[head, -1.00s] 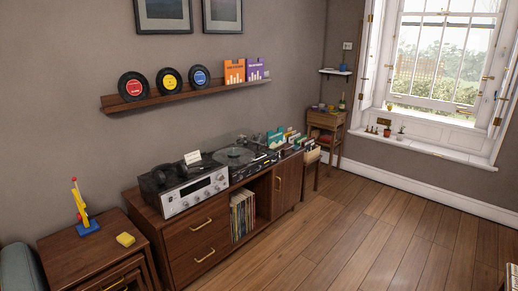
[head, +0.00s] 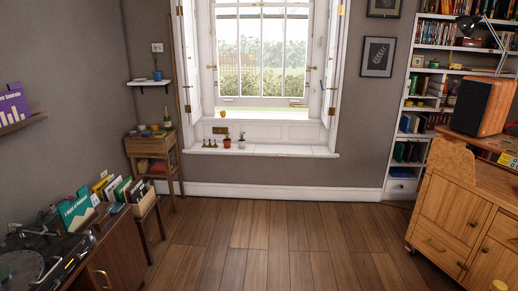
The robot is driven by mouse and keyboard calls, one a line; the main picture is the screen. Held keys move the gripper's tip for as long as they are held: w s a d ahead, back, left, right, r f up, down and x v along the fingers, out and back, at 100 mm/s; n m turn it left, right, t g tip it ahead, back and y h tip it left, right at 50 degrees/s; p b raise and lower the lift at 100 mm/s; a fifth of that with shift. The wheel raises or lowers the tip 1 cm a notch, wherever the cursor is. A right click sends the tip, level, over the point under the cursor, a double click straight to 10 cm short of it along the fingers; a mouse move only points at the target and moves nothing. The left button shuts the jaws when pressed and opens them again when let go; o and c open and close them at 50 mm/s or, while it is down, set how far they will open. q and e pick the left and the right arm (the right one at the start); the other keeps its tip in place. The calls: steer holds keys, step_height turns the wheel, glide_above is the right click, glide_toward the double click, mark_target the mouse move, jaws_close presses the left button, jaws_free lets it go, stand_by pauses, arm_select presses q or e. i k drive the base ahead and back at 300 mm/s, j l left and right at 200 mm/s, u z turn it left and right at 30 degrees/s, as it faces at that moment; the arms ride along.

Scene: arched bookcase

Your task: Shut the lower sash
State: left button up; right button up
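The white sash window stands in a deep recess in the far wall. Its lower sash (head: 262,101) has several panes and a white bottom rail with small brass fittings. The rail is a little above the window's bottom, and a narrow strip of bright outdoors shows beneath it, so the sash is raised slightly. Neither of my grippers shows in the head view, and nothing touches the sash.
Small potted plants (head: 227,143) and small figures stand on the white sill (head: 290,151). A record cabinet (head: 122,250) and side table (head: 153,150) are left. A wooden cabinet (head: 455,210) and bookcase (head: 400,172) are right. The floor (head: 270,240) between is clear.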

mark_target(240, 101)
steer(key=i+z, duration=0.2)
steer(key=i, duration=4.65)
